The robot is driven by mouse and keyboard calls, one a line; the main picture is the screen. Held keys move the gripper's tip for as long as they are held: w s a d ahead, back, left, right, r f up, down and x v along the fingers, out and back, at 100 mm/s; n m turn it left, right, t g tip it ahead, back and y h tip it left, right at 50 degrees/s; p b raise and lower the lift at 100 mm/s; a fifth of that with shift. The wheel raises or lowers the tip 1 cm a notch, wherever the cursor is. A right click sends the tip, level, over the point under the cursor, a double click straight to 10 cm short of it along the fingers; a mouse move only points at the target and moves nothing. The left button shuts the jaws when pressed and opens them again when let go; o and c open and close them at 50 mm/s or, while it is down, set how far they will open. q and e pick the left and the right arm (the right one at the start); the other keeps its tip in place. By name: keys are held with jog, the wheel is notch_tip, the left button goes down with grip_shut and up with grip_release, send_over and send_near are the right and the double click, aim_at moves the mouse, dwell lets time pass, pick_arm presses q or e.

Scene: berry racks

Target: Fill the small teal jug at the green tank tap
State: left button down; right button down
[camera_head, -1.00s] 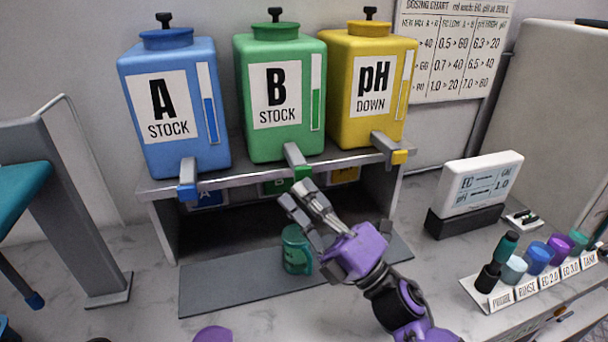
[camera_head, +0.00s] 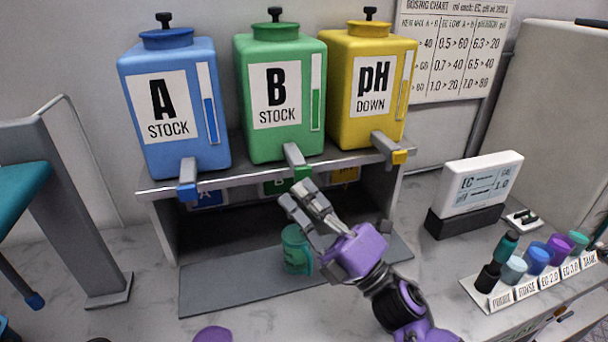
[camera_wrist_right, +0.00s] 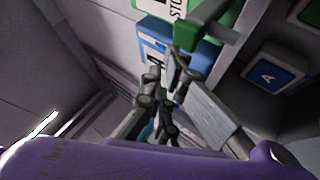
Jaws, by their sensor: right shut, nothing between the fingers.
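The small teal jug (camera_head: 297,250) stands upright on the grey mat below the green tank (camera_head: 280,140), roughly under its tap (camera_head: 298,170). Its right side, with the handle, is partly behind my right gripper. My right gripper (camera_head: 298,194) is shut and empty, its fingertips just below the green tap handle. Whether they touch it I cannot tell. In the right wrist view the fingers (camera_wrist_right: 176,66) point up close to the green tap handle (camera_wrist_right: 188,32). How full the jug is I cannot make out. My left gripper is not in view.
A blue tank (camera_head: 180,150) and a yellow tank (camera_head: 368,125) flank the green one on the grey shelf (camera_head: 160,187). A meter (camera_head: 480,185) and a rack of small cups (camera_head: 500,300) stand at the right. The left counter is mostly clear.

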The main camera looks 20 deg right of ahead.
jog(key=shift+w, duration=0.15)
jog(key=shift+w, duration=0.3)
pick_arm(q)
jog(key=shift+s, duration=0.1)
pick_arm(e)
jog(key=shift+w, duration=0.55)
dwell(0.8)
jog(key=shift+s, duration=0.1)
dwell(2.8)
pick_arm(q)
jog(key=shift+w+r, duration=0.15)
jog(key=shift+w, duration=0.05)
pick_arm(e)
jog(key=shift+s, duration=0.9)
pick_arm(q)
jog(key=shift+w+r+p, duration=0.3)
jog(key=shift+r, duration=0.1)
pick_arm(e)
jog(key=s, duration=0.5)
jog(key=shift+d, duration=0.1)
